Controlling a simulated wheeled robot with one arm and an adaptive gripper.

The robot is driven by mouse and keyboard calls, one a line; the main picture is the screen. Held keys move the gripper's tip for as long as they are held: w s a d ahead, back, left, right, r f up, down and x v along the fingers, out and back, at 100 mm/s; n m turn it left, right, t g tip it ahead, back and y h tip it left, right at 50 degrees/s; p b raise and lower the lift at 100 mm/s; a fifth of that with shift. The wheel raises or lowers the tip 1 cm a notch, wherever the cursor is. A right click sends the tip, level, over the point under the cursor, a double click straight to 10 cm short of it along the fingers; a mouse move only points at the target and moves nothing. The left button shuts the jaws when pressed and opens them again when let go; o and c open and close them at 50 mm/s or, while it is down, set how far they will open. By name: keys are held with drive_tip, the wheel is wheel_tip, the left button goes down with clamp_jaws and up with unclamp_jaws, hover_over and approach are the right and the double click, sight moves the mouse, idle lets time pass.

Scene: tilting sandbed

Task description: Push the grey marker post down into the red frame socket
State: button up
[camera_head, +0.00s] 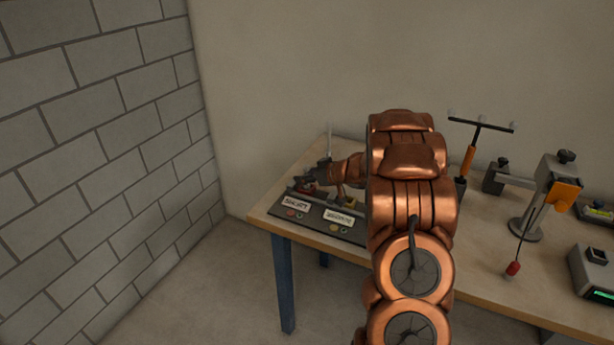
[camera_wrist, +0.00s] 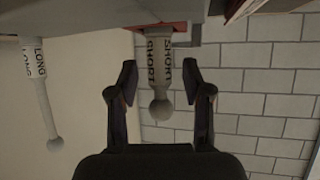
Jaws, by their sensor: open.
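In the wrist view a pale grey post marked SHORT (camera_wrist: 160,82), with a ball end, lies between the two dark fingers of my gripper (camera_wrist: 160,66). The fingers are open, with a gap on each side of the post. The post's other end meets a red part (camera_wrist: 174,27), likely the red frame; how deep it sits is hidden. A second pale grey post marked LONG (camera_wrist: 36,85) is at the left, clear of the fingers. In the head view my gripper (camera_head: 312,178) is over the dark board (camera_head: 343,232), beside a small red part (camera_head: 308,188).
The board rests on the wooden table's (camera_head: 268,212) left end and carries white labels. A block wall (camera_head: 90,160) is left.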

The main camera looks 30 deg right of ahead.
drive_tip(key=v, duration=1.2)
drive_tip(key=shift+w+d+r, duration=0.1)
drive_tip(key=shift+w+r, duration=0.1)
drive_tip(key=shift+r, duration=0.05)
wheel_tip(320, 180, up, 7)
drive_tip(key=w+d+m+h, duration=0.1)
drive_tip(key=w+d+h, duration=0.1)
drive_tip(key=h, duration=0.3)
drive_tip(key=s+a+r+m+g+h+p, duration=0.1)
drive_tip(key=s+a+r+m+g+h, duration=0.15)
drive_tip(key=s+r+h, duration=0.2)
drive_tip(key=s+a+f+g+y, duration=0.2)
drive_tip(key=s+a+g, duration=0.1)
drive_tip(key=s+a, duration=0.7)
drive_tip(key=s+a+f+g+y+p, duration=0.1)
drive_tip(key=s+a+g, duration=0.3)
drive_tip(key=s+a, duration=0.6)
drive_tip(key=s+a+f+g+y, duration=0.3)
drive_tip(key=s+a, duration=0.8)
drive_tip(key=s, duration=0.4)
drive_tip(key=shift+s+f+g, duration=0.25)
drive_tip(key=shift+s+g, duration=0.1)
drive_tip(key=shift+g, duration=0.2)
drive_tip(key=shift+c, duration=0.4)
